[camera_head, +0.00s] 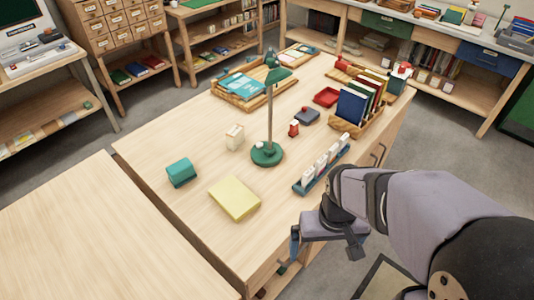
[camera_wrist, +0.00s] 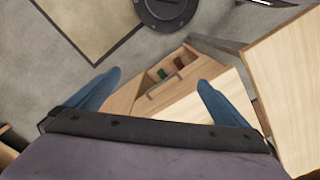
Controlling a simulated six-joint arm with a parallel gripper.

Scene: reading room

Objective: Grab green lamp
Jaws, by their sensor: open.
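The green lamp (camera_head: 268,118) stands upright on the wooden desk (camera_head: 205,130) in the head view. It has a round green base, a thin stem and a green shade at the top. My gripper (camera_head: 325,247) is at the desk's near right edge, to the right of and nearer than the lamp, and apart from it. In the wrist view my gripper (camera_wrist: 160,95) is open, its two blue fingers spread with nothing between them. That view looks down at the floor and a part-open drawer (camera_wrist: 165,72); the lamp does not show there.
Near the lamp are a yellow book (camera_head: 234,198), a green box (camera_head: 181,172), a cream block (camera_head: 234,137), a small red item (camera_head: 294,128) and a card rack (camera_head: 322,165). A book crate (camera_head: 358,115) and a basket (camera_head: 250,88) stand farther back. The desk's left part is clear.

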